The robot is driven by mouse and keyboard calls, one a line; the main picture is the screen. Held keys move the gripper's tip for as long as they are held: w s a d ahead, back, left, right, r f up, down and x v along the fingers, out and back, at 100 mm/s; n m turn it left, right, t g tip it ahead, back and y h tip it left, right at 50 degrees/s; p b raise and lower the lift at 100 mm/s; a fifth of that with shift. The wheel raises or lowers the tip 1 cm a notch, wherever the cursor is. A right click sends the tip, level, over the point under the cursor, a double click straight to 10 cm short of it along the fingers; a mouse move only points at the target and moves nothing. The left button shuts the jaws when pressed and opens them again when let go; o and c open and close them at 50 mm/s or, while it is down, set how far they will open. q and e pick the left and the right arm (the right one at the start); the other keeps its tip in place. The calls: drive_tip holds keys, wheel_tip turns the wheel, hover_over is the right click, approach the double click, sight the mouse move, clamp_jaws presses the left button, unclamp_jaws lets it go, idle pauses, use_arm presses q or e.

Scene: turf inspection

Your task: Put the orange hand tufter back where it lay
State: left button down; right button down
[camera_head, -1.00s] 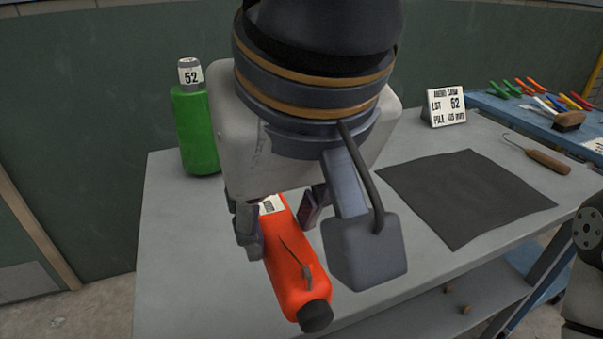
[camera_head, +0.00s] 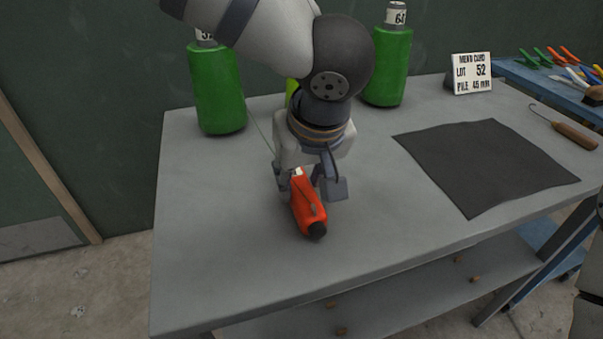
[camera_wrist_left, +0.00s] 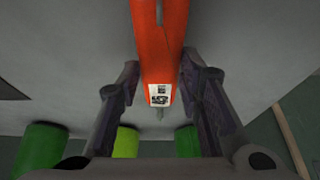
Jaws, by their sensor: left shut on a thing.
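The orange hand tufter (camera_head: 310,212) has a dark end cap and a white label. My left gripper (camera_head: 300,184) is shut on it, one finger on each side, over the grey table. In the head view the capped end points toward the front of the table. I cannot tell whether the tufter touches the tabletop or hangs just above it. In the left wrist view, the tufter (camera_wrist_left: 157,45) runs between the two fingers, its labelled end toward me. My right gripper is not in view.
Two green cones (camera_head: 217,90) (camera_head: 388,66) stand at the table's back, with a yellow-green one (camera_head: 291,91) mostly hidden between them. A dark mat (camera_head: 487,165), a lot card (camera_head: 472,73) and a wooden-handled hook (camera_head: 573,135) are to the right. The table's front left (camera_head: 215,240) is clear.

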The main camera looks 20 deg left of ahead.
use_arm(q)
drive_tip(key=shift+r, duration=0.1)
drive_tip(key=c, duration=1.1)
unclamp_jaws()
drive_tip(key=v, duration=1.2)
